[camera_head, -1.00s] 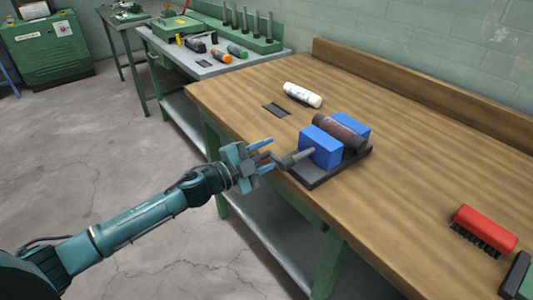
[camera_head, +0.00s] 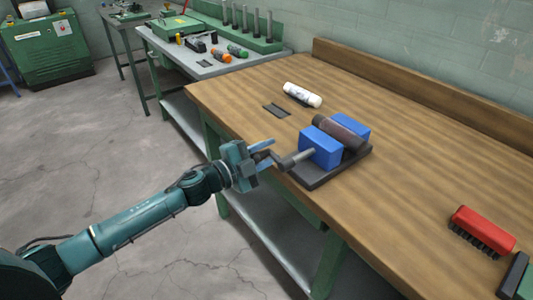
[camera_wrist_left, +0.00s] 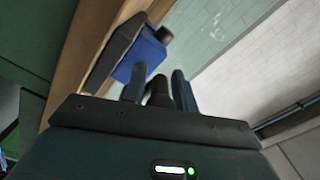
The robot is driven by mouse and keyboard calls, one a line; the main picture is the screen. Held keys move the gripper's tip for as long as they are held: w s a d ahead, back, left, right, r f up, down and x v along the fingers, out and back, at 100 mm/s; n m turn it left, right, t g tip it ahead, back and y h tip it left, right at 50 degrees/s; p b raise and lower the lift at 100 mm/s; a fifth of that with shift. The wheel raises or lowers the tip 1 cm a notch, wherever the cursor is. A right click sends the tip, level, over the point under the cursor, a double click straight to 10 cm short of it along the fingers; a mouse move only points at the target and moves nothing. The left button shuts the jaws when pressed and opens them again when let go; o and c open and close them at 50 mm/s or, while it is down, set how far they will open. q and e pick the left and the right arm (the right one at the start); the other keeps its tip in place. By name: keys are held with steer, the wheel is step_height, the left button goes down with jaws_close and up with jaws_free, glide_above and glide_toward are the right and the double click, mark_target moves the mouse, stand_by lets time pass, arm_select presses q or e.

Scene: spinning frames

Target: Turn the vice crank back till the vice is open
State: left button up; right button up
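The vice stands on the workbench, with blue jaws (camera_head: 321,146) on a dark base (camera_head: 318,177). A dark cylinder (camera_head: 340,134) lies between the jaws. The crank (camera_head: 289,162) sticks out of the near jaw over the bench's left edge. My left gripper (camera_head: 265,156) is at the crank, with its fingers on either side of the dark crank handle. In the left wrist view the handle (camera_wrist_left: 160,92) stands between the two fingers, close to the right one. I cannot tell whether both fingers press on it. My right gripper is not in view.
A white bottle (camera_head: 302,95) and a dark flat plate (camera_head: 277,110) lie behind the vice. A red brush (camera_head: 483,229) lies at the right. The bench top (camera_head: 410,165) between is clear. A grey side table (camera_head: 190,62) with tools stands behind.

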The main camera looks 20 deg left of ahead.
arm_select(q)
steer(key=shift+o, duration=1.4)
steer(key=shift+s, duration=0.1)
steer(key=shift+s+a+f, duration=0.1)
steer(key=shift+s+a, duration=0.05)
steer(key=shift+s, duration=0.05)
steer(key=b+v, duration=0.2)
steer(key=v, duration=1)
steer(key=shift+s+a, duration=0.2)
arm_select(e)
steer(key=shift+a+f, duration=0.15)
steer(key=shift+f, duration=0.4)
